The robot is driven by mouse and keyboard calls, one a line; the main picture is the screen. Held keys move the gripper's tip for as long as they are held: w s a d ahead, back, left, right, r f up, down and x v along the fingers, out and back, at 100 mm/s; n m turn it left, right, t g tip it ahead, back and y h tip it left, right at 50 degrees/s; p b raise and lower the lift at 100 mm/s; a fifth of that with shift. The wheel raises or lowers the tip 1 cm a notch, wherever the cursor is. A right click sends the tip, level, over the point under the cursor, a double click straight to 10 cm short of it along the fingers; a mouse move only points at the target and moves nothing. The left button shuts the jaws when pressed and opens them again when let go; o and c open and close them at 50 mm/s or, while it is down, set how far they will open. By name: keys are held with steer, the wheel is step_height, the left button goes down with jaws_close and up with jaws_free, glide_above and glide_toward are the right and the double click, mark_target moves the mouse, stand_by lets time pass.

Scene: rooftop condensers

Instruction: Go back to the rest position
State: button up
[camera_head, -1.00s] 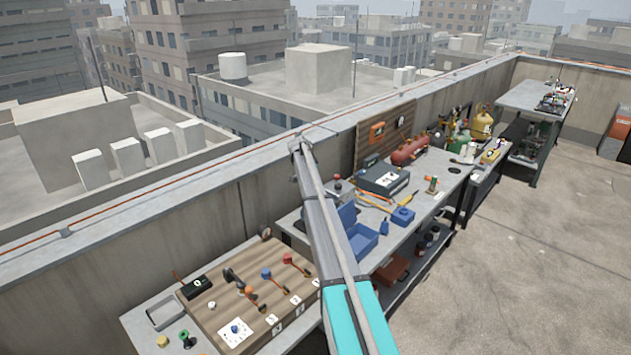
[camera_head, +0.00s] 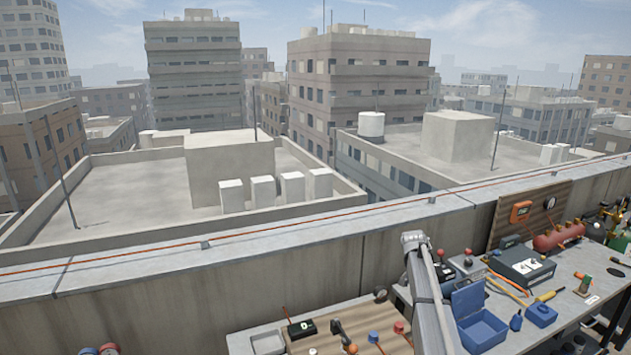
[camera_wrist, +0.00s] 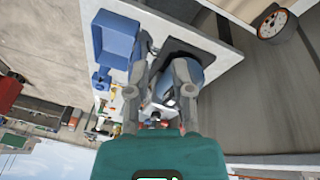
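My gripper (camera_wrist: 163,60) shows in the wrist view. Its two grey fingers stand apart above the teal gripper body, and I see nothing clamped between them. Past the fingers, some distance off, are a light bench top, a blue open bin and a dark item with a rounded blue-grey part, partly covered by the fingers. In the head view only a grey length of my arm shows, rising from the bottom edge in front of the parapet. The fingers cannot be made out there.
A workbench along the parapet (camera_head: 300,240) holds a blue bin (camera_head: 480,328), a dark instrument case (camera_head: 522,262), a red tank (camera_head: 558,236) and a wooden board (camera_head: 330,340) with several valves. A round gauge (camera_wrist: 275,22) shows in the wrist view. Space above the parapet is open.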

steer(key=s+a+f+n+y+b, duration=0.1)
steer(key=s+a+n, duration=0.2)
steer(key=s+a, duration=0.3)
steer(key=s+a+f+n+y+b, duration=0.1)
steer(key=s+a, duration=0.5)
steer(key=s, duration=1.1)
steer(key=s+a+f+n+y+b, duration=0.1)
steer(key=s+a+f+n+b, duration=0.1)
steer(key=s+a, duration=0.5)
steer(key=s+f+n, duration=0.1)
steer(key=s+n, duration=0.1)
steer(key=s, duration=0.3)
steer(key=shift+s+n+g, duration=0.2)
steer(key=shift+n+g, duration=0.1)
steer(key=shift+f, duration=0.1)
